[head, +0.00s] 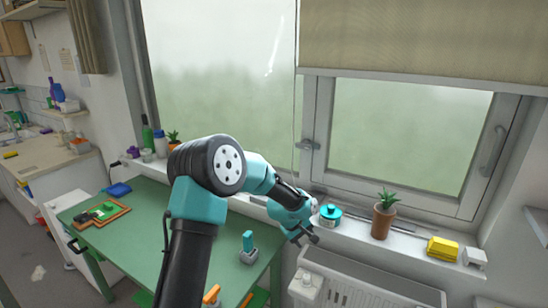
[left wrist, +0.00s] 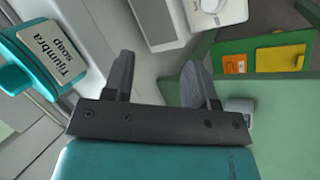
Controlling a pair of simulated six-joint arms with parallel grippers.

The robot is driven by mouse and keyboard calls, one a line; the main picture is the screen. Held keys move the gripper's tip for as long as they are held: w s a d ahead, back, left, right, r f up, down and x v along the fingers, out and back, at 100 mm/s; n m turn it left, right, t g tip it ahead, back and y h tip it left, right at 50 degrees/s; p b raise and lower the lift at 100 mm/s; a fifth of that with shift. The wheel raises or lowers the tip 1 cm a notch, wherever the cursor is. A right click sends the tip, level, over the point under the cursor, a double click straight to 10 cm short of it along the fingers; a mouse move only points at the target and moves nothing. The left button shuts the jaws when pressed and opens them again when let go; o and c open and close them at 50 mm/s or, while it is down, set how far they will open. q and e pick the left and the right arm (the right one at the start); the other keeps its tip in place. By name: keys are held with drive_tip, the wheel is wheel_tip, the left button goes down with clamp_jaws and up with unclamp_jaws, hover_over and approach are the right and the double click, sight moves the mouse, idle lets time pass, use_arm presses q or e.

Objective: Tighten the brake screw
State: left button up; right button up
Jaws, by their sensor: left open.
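I cannot make out a brake screw in either view. My left gripper (head: 306,238) is in front of the windowsill, beyond the right edge of the green table, above the radiator. In the left wrist view its two dark fingers (left wrist: 158,78) stand apart with nothing between them. A small teal-topped piece in a grey block (head: 248,257) stands on the table near the gripper. My right gripper is not in view.
The green table (head: 150,235) holds a wood-rimmed tray (head: 122,208). On the windowsill are a teal soap jar (head: 330,214), a potted plant (head: 383,220) and a yellow box (head: 442,247). The white radiator (head: 370,290) stands below. The jar also shows in the left wrist view (left wrist: 45,55).

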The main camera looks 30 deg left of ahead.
use_arm(q)
drive_tip(key=w+a+r+y, duration=0.1)
drive_tip(key=w+a+r, duration=0.2)
drive_tip(key=a+r, duration=0.1)
drive_tip(key=w+a+r+g+y, duration=0.1)
drive_tip(key=w+a+r+y, duration=0.1)
drive_tip(key=r, duration=0.5)
drive_tip(key=w+a+r+n+y, duration=0.1)
drive_tip(key=w+a+r, duration=0.4)
drive_tip(key=shift+w+a+r+y, duration=0.2)
drive_tip(key=shift+a+r+y, duration=0.1)
drive_tip(key=shift+r+y, duration=0.1)
drive_tip(key=a+r+n+g+y, duration=0.1)
drive_tip(key=a+r+n+y, duration=0.1)
drive_tip(key=a+r, duration=0.4)
drive_tip(key=shift+r+g+y, duration=0.3)
drive_tip(key=shift+r+y, duration=0.3)
drive_tip(key=shift+f, duration=0.15)
drive_tip(key=x, duration=1.7)
drive_tip(key=shift+f, duration=0.1)
